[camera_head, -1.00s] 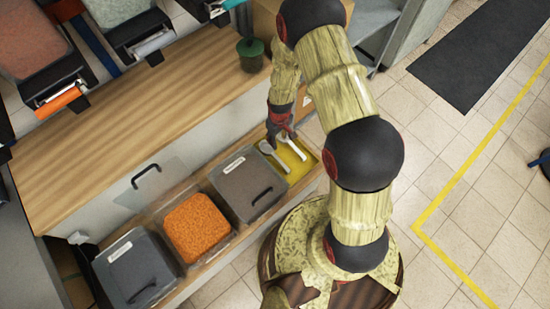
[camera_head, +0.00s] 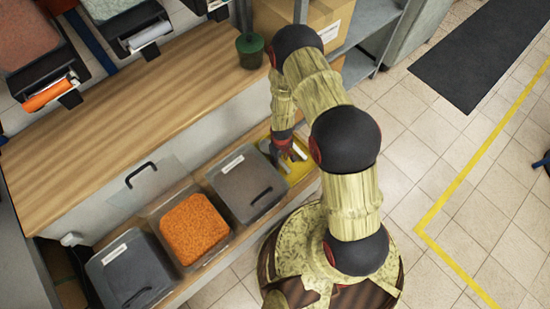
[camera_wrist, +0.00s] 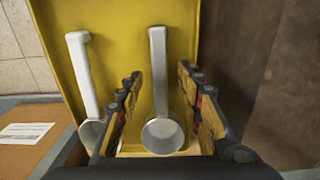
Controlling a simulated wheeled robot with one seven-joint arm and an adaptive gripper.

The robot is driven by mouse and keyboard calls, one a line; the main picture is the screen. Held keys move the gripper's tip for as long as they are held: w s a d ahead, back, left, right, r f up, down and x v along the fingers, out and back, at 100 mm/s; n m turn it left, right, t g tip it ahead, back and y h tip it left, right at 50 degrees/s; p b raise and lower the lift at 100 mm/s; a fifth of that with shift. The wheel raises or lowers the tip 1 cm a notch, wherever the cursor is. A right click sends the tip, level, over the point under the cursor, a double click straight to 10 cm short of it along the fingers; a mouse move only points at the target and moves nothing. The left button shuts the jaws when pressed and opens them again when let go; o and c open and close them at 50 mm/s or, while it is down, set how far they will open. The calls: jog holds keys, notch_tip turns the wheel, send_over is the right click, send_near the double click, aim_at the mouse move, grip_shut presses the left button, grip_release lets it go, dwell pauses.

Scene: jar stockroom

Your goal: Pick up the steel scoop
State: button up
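The steel scoop (camera_wrist: 158,75) lies in a yellow tray (camera_wrist: 120,65), its grey handle pointing away and its round bowl (camera_wrist: 162,134) near the bottom of the wrist view. A white scoop (camera_wrist: 84,75) lies to its left in the same tray. My gripper (camera_wrist: 160,82) is open, with one finger on each side of the steel scoop and gaps visible on both sides. In the head view, my gripper (camera_head: 287,152) is low over the yellow tray (camera_head: 301,172) and hides much of both scoops.
A grey-lidded bin (camera_head: 245,185), an open bin of orange grains (camera_head: 193,228) and another grey-lidded bin (camera_head: 130,273) stand in a row left of the tray. A wooden counter (camera_head: 130,105) runs behind them. A cardboard box (camera_head: 300,17) sits on the shelf behind my arm.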

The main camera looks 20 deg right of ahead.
jog(key=shift+f, duration=0.35)
jog(key=shift+r, duration=0.1)
jog(key=shift+c, duration=1.1)
grip_shut()
